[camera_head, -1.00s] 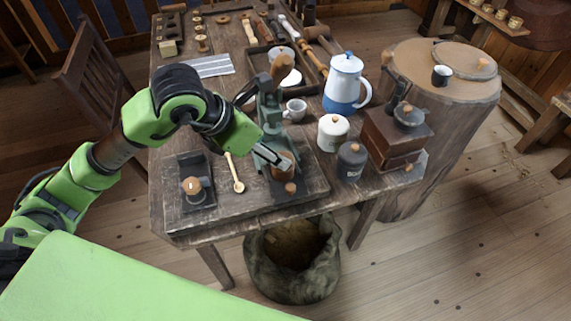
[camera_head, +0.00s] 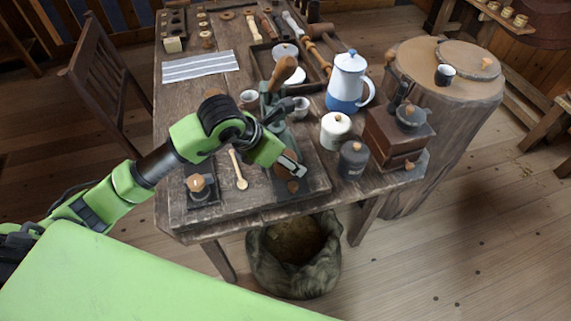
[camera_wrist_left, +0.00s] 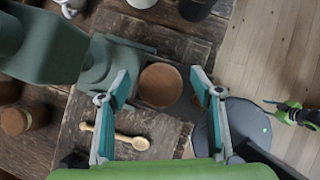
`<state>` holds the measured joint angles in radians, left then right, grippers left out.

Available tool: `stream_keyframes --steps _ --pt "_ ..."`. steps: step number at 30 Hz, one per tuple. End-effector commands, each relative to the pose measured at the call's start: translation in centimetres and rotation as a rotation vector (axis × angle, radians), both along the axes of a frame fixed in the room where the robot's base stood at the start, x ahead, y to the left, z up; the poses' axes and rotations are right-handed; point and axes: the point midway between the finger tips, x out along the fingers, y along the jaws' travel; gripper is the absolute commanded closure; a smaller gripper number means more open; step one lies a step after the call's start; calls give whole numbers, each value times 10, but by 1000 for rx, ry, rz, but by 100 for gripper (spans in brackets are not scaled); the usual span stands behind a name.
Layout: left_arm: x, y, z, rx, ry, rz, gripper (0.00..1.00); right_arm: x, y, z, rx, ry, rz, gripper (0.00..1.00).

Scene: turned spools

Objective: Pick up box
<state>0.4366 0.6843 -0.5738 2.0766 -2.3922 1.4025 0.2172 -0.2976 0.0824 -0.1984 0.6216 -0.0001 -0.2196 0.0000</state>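The clearest box shape is the brown wooden body of a coffee grinder (camera_head: 392,138) at the right end of the table in the head view. A small pale block (camera_head: 173,45) lies at the far left. My left gripper (camera_head: 291,166) is over the front of the table, by the green lever press (camera_head: 272,100) and well left of the grinder. In the left wrist view the left gripper (camera_wrist_left: 162,90) is open, its fingers apart on either side of a round brown-topped piece (camera_wrist_left: 160,85); contact cannot be told. A green and black part, perhaps my right gripper (camera_wrist_left: 292,112), shows small at the right.
A wooden spoon (camera_head: 239,170) and a tamper on a dark stand (camera_head: 201,190) lie left of the gripper. A white jar (camera_head: 335,131), dark jar (camera_head: 352,160) and blue-white pot (camera_head: 347,85) stand between press and grinder. An open sack (camera_head: 296,255) is below the table edge.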

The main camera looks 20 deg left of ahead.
Motion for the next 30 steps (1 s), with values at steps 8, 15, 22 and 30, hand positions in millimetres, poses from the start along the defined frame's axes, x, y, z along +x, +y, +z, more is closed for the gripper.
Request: stream_keyframes --steps 8,15,22,30 --pt "0 0 1 0 -1 1 86 -2 0 0 -1 3 0 66" --pt "0 0 3 0 -1 1 86 -3 0 1 0 4 0 66" --pt "1 0 23 0 -3 1 86 -3 1 13 1 5 1 66" --pt "-25 18 32 5 1 0 86 -5 4 10 5 6 0 66"
